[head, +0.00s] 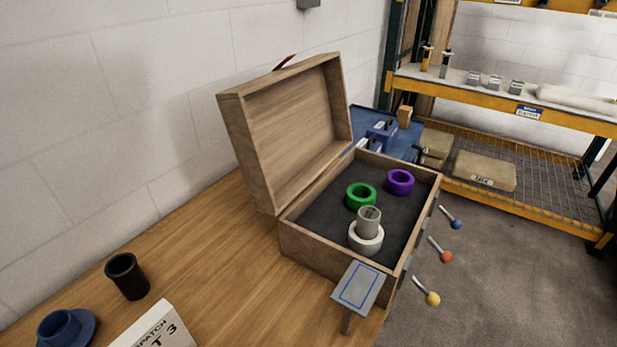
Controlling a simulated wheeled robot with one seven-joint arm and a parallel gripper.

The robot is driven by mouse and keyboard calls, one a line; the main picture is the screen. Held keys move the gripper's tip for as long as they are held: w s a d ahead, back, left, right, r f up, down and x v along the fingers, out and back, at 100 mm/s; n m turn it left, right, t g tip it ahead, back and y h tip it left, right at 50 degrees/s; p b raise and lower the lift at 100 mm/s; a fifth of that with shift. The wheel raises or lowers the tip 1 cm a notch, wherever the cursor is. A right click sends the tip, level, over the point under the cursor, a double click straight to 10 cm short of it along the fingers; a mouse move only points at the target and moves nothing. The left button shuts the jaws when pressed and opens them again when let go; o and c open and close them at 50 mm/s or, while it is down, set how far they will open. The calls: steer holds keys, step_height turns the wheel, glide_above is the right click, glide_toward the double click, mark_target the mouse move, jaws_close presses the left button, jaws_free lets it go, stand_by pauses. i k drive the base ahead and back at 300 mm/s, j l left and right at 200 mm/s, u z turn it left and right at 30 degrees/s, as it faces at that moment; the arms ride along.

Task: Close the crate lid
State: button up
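The wooden crate (321,256) stands on the wooden table, against the table's right side. Its lid (292,127) is open, standing up and tilted back towards the wall, with a reddish-brown strap or handle (285,62) at its top edge. In the crate, on a dark floor, lie a green ring (352,201), a purple ring (400,188) and a white ring (366,246) with a grey hollow cylinder (368,222) standing in or on it. My gripper is not in view.
A grey plate with a blue outline (358,287) stands on a post before the crate. Levers with blue, orange and yellow knobs (432,298) stick out at right. A black cup (127,277), blue flanged part (64,329) and white sign (155,330) are front left. The table's middle left is clear.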

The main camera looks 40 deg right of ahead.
mark_target(285, 126)
steer(key=i+l, duration=0.15)
steer(key=l, duration=0.5)
steer(key=i+l+u, duration=0.1)
steer(key=l, duration=0.55)
steer(key=i+l, duration=0.15)
steer(key=l, duration=0.5)
steer(key=i+l+u, duration=0.1)
steer(key=l, duration=0.55)
steer(key=i+l, duration=0.1)
steer(key=l, duration=0.55)
steer(key=i+l+u, duration=0.1)
steer(key=l, duration=0.55)
